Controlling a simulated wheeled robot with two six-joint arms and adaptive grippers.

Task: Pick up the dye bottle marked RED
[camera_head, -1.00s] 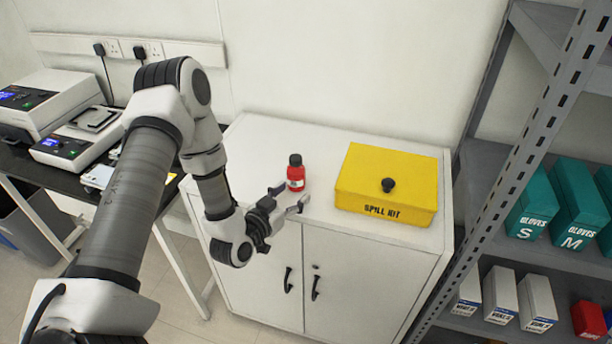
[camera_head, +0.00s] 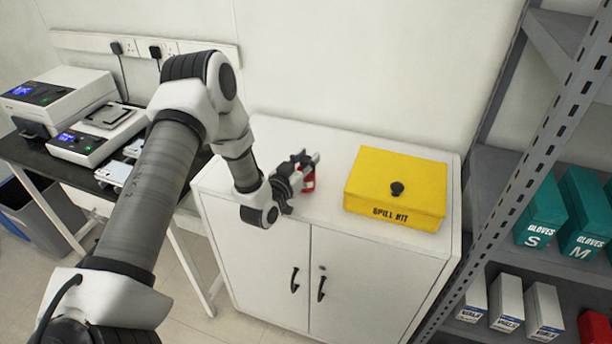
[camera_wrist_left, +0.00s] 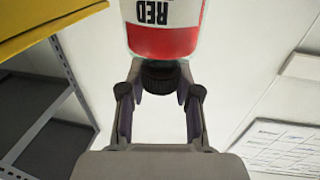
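The red dye bottle (camera_head: 309,182) stands on the white cabinet top, partly hidden behind my left gripper (camera_head: 306,168) in the head view. In the left wrist view the bottle (camera_wrist_left: 164,38) appears upside down, with a white label reading RED and a dark cap (camera_wrist_left: 161,76). My left gripper (camera_wrist_left: 161,92) is open, its two fingers on either side of the cap. A small gap seems to show beside the cap, and I see no firm grip. My right gripper is in neither view.
A yellow spill kit box (camera_head: 396,188) with a black knob sits to the bottle's right on the white cabinet (camera_head: 330,260). A grey shelf rack (camera_head: 520,150) with glove boxes stands further right. Lab instruments (camera_head: 95,133) sit on a black bench at left.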

